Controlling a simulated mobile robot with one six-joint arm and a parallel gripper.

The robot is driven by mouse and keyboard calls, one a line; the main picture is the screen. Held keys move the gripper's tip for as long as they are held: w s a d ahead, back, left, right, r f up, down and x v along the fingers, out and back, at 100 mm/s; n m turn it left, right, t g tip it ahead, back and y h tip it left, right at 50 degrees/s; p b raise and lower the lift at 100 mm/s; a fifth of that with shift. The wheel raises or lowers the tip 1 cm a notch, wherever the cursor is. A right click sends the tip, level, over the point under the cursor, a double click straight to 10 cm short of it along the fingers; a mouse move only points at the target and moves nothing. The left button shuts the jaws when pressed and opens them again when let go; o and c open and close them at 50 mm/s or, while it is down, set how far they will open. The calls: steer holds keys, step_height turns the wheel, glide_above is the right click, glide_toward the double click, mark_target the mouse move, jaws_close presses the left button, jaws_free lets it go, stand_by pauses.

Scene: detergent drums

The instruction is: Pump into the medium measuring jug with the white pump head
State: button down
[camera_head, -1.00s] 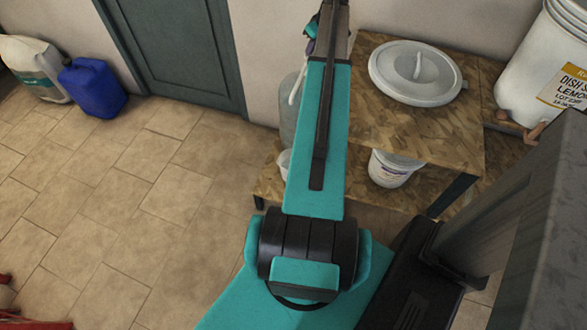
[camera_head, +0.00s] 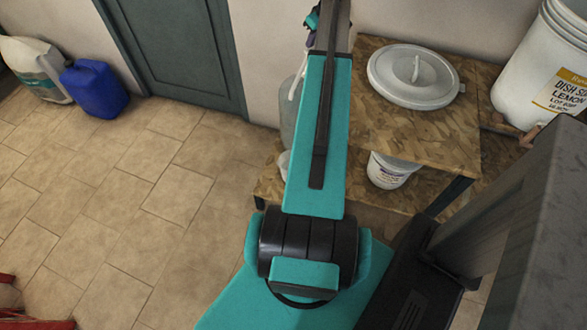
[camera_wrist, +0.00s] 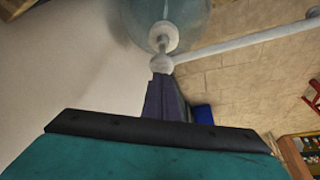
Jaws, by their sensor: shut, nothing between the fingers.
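The white pump head (camera_wrist: 163,62) shows in the wrist view, with its long spout (camera_wrist: 240,46) reaching right. It sits on a translucent blue-grey container (camera_wrist: 195,18). In the head view the container (camera_head: 289,122) stands behind my arm, and the spout (camera_head: 297,88) hangs down at its side. My gripper (camera_wrist: 163,78) is shut and empty, its purple fingertips right at the top of the pump head; I cannot tell if they touch. A small pale vessel (camera_head: 284,161) shows partly beside my arm below the spout; I cannot tell if it is the medium jug.
A large dish soap drum (camera_head: 535,75) stands at right. A blue canister (camera_head: 93,88) is far left.

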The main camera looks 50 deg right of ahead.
steer(key=shift+r, duration=0.15)
stand_by(0.4)
steer(key=shift+r+p, duration=1.4)
steer(key=shift+r, duration=1.55)
